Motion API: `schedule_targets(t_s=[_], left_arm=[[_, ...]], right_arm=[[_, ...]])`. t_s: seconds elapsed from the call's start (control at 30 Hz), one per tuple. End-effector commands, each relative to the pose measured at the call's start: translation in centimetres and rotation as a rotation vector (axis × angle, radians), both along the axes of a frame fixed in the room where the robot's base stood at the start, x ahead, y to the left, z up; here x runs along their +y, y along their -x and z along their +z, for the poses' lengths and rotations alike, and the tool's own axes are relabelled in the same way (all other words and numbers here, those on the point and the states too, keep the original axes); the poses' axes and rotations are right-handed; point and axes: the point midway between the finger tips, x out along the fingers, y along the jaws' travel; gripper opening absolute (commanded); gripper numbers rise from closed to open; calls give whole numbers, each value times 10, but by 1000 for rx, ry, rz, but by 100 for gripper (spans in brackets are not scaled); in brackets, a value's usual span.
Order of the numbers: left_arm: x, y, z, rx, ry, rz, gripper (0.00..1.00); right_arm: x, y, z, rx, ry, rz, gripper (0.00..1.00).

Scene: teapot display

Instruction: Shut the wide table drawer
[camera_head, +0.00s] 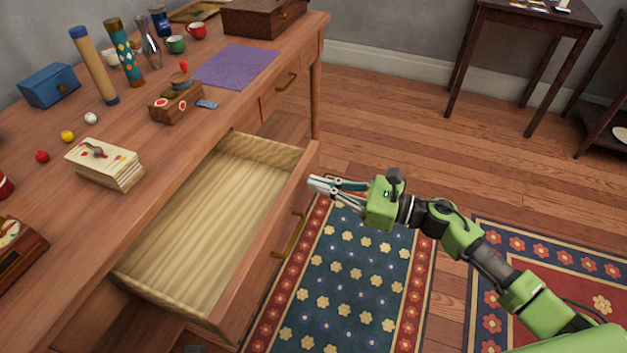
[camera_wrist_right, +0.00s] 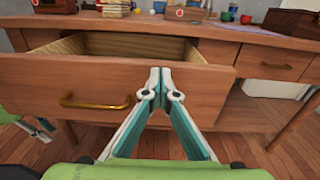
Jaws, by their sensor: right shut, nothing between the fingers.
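The wide table drawer (camera_head: 205,218) is pulled far out of the wooden table, and its pale inside is empty. Its front board (camera_wrist_right: 205,90) carries a brass handle (camera_head: 290,236), seen left of my fingers in the right wrist view (camera_wrist_right: 96,103). My right gripper (camera_head: 317,185) is shut and empty, pointing at the far end of the drawer front. In the right wrist view its fingertips (camera_wrist_right: 160,76) are at the front's upper edge; I cannot tell whether they touch. Part of my left gripper (camera_wrist_right: 38,127) shows at the left edge of that view, its jaws unclear.
The tabletop (camera_head: 150,155) bears a stack of cards (camera_head: 105,165), a small wooden box (camera_head: 175,103), a purple cloth (camera_head: 235,66) and several cups and tubes. A narrower drawer (camera_head: 285,88) beyond is shut. The rug (camera_head: 360,275) before the drawer is clear.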

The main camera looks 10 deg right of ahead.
Motion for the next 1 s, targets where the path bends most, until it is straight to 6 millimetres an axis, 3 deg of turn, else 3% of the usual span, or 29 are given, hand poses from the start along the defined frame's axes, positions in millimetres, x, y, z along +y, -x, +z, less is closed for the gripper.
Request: schedule_targets(t_s=[0.17,0.7,0.87,1.0], left_arm=[[0,2,-4,5,0,-1,24],[0,0,-7,6,0,-1,24],[0,-5,18,-18,1,3,24],[1,-3,46,-33,2,5,24]], right_arm=[[12,-7,0,1,-2,-1,0],[20,-12,-1,0,-1,-1,0],[41,-24,-1,-2,-2,1,0],[73,-42,-2,-3,-4,2,0]])
